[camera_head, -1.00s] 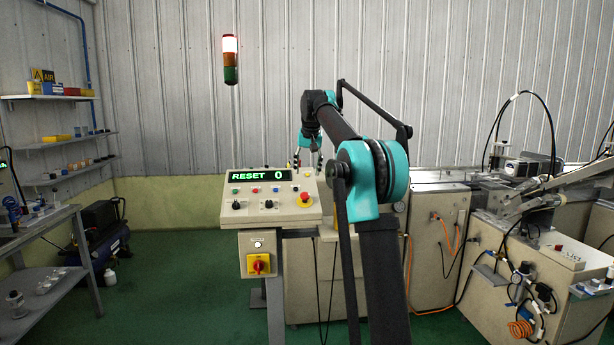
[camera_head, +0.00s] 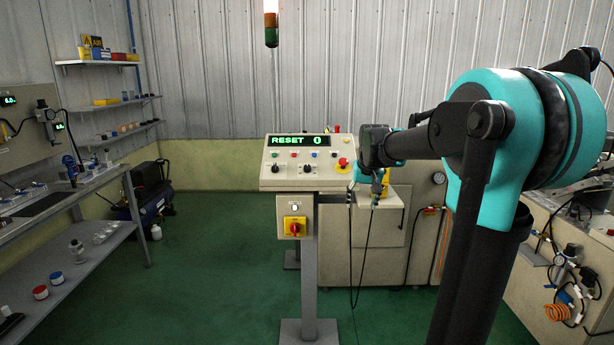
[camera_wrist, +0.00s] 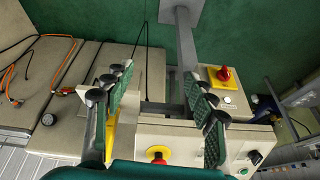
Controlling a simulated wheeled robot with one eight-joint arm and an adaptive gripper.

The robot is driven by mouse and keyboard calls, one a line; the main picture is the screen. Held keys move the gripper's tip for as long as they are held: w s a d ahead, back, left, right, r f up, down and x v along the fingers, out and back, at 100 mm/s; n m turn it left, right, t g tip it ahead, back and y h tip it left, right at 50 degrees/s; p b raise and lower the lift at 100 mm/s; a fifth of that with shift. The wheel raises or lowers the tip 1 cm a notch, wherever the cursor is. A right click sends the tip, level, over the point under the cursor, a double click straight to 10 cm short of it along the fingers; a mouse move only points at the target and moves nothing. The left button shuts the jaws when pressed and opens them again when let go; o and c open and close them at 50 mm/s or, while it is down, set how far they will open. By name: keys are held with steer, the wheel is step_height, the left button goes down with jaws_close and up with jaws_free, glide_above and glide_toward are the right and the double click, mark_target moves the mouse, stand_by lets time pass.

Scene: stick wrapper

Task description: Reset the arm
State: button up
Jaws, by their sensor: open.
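My arm reaches in from the right in the head view. My gripper (camera_head: 376,188) is just right of the control panel (camera_head: 268,183), low beside its right end. In the wrist view my gripper (camera_wrist: 158,100) is open, with two green-padded fingers set wide apart and nothing held between them. The panel's display (camera_head: 298,141) reads "RESET 0". Its red emergency button (camera_head: 343,163) shows close to my gripper, and a red button on yellow (camera_wrist: 158,153) shows between the fingers near the bottom of the wrist view.
The panel stands on a grey post (camera_head: 309,270) with a red-yellow switch (camera_head: 295,227). Beige machine cabinets (camera_head: 420,250) stand right behind my gripper. A workbench (camera_head: 100,255) and a compressor (camera_head: 155,195) are at the left. The green floor (camera_head: 225,270) between is clear.

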steer(key=s+f, duration=1)
steer(key=s, duration=0.5)
steer(key=s+d+f+n, duration=0.1)
steer(key=s+f, duration=1)
steer(key=s, duration=0.3)
steer(key=shift+s+d, duration=0.15)
steer(key=shift+s, duration=0.25)
